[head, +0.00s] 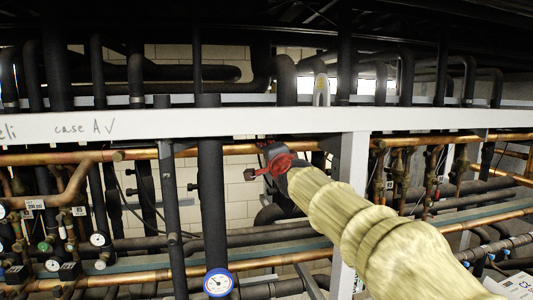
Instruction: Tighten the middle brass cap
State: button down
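My arm reaches in from the lower right in a pale yellow sleeve. At its far end is my gripper (270,158), with red and dark parts, in front of the copper pipe (238,149) under the white beam. The fingers are small and partly hidden, so I cannot tell whether they are open or shut, or whether they touch anything. I cannot pick out the middle brass cap; it may be hidden behind my gripper or arm, or too small to tell.
A white beam (200,122) crosses above my gripper, with a white post (352,165) just right of it. Dark vertical pipes (211,190) stand to the left. A blue-rimmed gauge (218,283) is low in front. Valves and gauges (97,240) crowd the left.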

jog(key=shift+f+m, duration=0.1)
jog(key=shift+m, duration=4.1)
jog(key=c, duration=1.6)
grip_release()
jog(key=v, duration=1.2)
